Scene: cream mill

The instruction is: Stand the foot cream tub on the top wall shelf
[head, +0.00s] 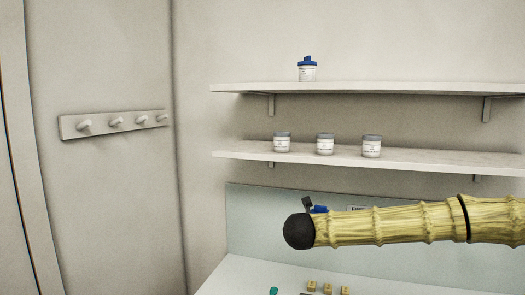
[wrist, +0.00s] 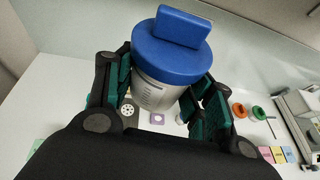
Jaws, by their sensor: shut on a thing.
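My gripper (wrist: 163,97) is shut on a tub with a blue lid (wrist: 170,55) and a pale body, its dark green finger pads on either side of it. The lid carries a raised blue bar. The tub's label is too small to read, so I cannot confirm it is the foot cream. In the head view my arm hides most of the gripper; a bit of blue (head: 319,209) shows above it, below the shelves. The top wall shelf (head: 400,88) holds one white tub with a blue lid (head: 307,72) left of its middle, with bare board to its right.
The lower shelf (head: 440,160) bears three white tubs with grey lids (head: 325,145). A peg rail (head: 115,123) is on the left wall. The worktop below has small blocks (head: 312,287), and in the wrist view an orange ring (wrist: 239,110) and a green ring (wrist: 259,113).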

